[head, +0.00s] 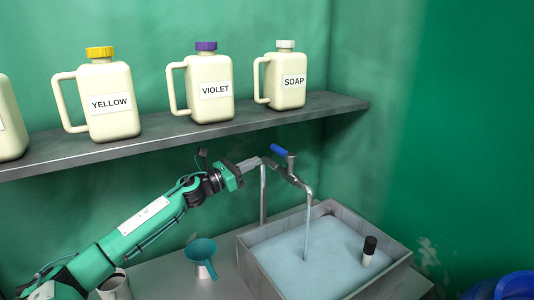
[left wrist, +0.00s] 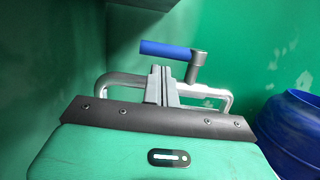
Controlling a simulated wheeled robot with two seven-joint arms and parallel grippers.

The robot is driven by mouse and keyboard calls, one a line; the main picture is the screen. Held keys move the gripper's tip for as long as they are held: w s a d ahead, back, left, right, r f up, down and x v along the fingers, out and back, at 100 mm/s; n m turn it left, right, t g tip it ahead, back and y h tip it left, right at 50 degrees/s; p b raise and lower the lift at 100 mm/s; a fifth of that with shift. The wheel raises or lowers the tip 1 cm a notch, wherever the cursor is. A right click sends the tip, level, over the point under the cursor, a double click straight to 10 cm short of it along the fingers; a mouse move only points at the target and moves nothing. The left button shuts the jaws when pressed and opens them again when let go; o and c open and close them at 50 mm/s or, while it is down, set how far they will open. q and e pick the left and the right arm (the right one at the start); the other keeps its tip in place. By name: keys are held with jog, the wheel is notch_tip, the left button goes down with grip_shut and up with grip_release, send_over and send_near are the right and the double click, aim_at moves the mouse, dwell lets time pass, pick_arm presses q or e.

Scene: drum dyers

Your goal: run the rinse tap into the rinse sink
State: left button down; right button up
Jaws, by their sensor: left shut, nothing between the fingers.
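The rinse tap (head: 291,179) is a metal pipe with a blue lever handle (head: 281,150). A thin stream of water (head: 307,225) falls from its spout into the grey rinse sink (head: 393,270), which holds pale water. My left gripper (head: 257,162) is shut and empty, with its fingertips close to the tap just left of the blue handle. In the left wrist view the shut fingers (left wrist: 160,85) stand in front of the tap pipe, below the blue handle (left wrist: 165,50); I cannot tell whether they touch it. My right gripper is not in view.
A dark-capped bottle (head: 368,251) stands in the sink's water. A teal funnel (head: 201,257) and a pale mug (head: 115,286) are on the counter at left. A shelf (head: 150,132) above holds several labelled jugs. A blue drum (head: 515,287) is at lower right.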

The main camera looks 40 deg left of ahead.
aim_at(276, 152)
pick_arm(q)
jog(key=p+x, duration=0.1)
jog(key=x, duration=0.1)
jog(key=shift+w+r, duration=0.25)
jog(key=shift+w, duration=0.1)
jog(key=shift+w+d+r+p, duration=0.1)
jog(key=shift+w+d+p, duration=0.15)
jog(key=shift+w+p, duration=0.4)
jog(key=shift+w+d+p, duration=0.2)
jog(key=shift+w+p, duration=0.1)
jog(key=shift+w, duration=0.35)
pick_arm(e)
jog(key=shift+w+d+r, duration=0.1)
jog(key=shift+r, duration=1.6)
pick_arm(q)
jog(key=w+m+h+b, duration=0.1)
jog(key=b, duration=0.2)
jog(key=g+h+b, duration=0.1)
jog(key=h+b, duration=0.1)
jog(key=b, duration=0.1)
jog(key=shift+w+m, duration=0.4)
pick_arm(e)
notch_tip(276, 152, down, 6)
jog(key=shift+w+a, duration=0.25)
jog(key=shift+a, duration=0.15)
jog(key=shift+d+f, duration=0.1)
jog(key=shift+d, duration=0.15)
